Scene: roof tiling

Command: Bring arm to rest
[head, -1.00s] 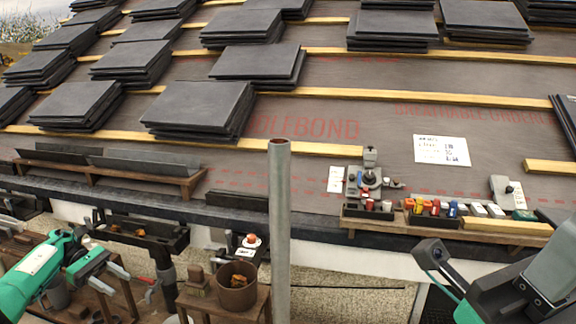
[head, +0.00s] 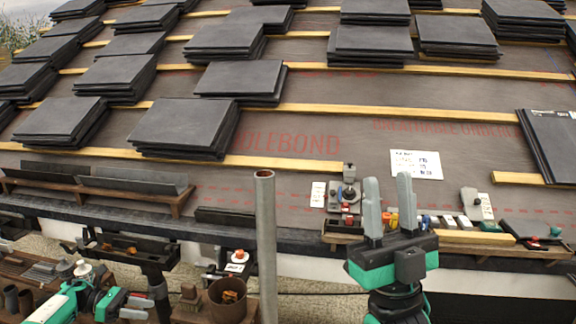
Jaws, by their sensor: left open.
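My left gripper (head: 137,304), green and grey, is at the lower left beside a brown bucket (head: 229,298). Its jaws are open, with nothing seen between them. My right gripper (head: 388,188) points upward in front of the batten tray at the roof's edge. Its two grey fingers stand apart, with nothing between them. It partly hides the tray and the coloured items there.
Stacks of dark slates (head: 184,127) lie on the wooden battens (head: 430,112). A metal pole (head: 265,240) stands upright between my arms. A wooden rack (head: 90,190) holds slates at the left. A white card (head: 416,164) lies on the membrane.

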